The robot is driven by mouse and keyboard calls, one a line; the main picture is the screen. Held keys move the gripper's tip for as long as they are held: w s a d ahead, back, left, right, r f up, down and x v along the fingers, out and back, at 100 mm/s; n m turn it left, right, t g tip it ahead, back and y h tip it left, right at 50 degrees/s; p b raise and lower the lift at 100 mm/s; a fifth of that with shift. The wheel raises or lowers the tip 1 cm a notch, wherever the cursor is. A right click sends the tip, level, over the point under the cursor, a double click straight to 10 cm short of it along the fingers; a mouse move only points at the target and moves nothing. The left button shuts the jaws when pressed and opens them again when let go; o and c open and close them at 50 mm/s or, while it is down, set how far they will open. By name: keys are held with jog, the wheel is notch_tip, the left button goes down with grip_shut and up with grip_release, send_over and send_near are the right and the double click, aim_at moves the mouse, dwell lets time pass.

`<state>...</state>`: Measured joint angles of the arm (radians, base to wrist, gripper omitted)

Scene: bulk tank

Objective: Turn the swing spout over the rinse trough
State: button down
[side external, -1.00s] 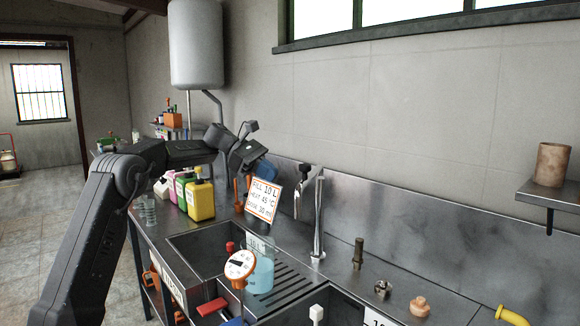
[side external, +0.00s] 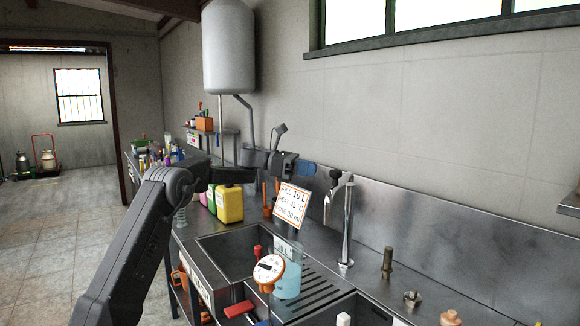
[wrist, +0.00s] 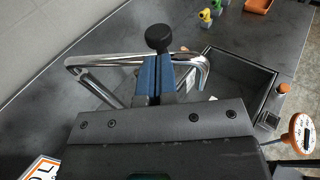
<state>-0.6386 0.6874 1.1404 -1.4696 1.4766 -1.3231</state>
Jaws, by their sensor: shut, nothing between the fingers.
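The swing spout (side external: 346,232) is a chrome post on the steel counter with a bent arm and a black knob at its top. In the wrist view its chrome tube (wrist: 110,61) runs across, and its bent end is beside a basin's edge. My gripper (side external: 309,168) is left of the spout top, at about its height. Its blue fingers (wrist: 155,75) are shut and empty, close to the tube; I cannot tell whether they touch. A steel basin (side external: 203,243) is at the counter's left and another (side external: 372,303) at the front; I cannot read which is the rinse trough.
A sign (side external: 291,203) stands behind the left basin. Yellow, green and pink containers (side external: 230,204) stand left of it. A clear jug (side external: 289,280) and an orange-rimmed dial thermometer (side external: 269,268) are in front of the ribbed drainboard (side external: 322,292). Brass fittings (side external: 388,262) stand right of the spout.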

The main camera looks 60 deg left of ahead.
jog(key=shift+x, duration=1.75)
jog(key=w+d+n+t+y, duration=0.1)
jog(key=w+d, duration=0.3)
jog(key=d, duration=0.3)
jog(key=shift+w+n+t+y, duration=0.2)
jog(key=shift+n+t+y, duration=0.1)
jog(key=shift+t, duration=0.1)
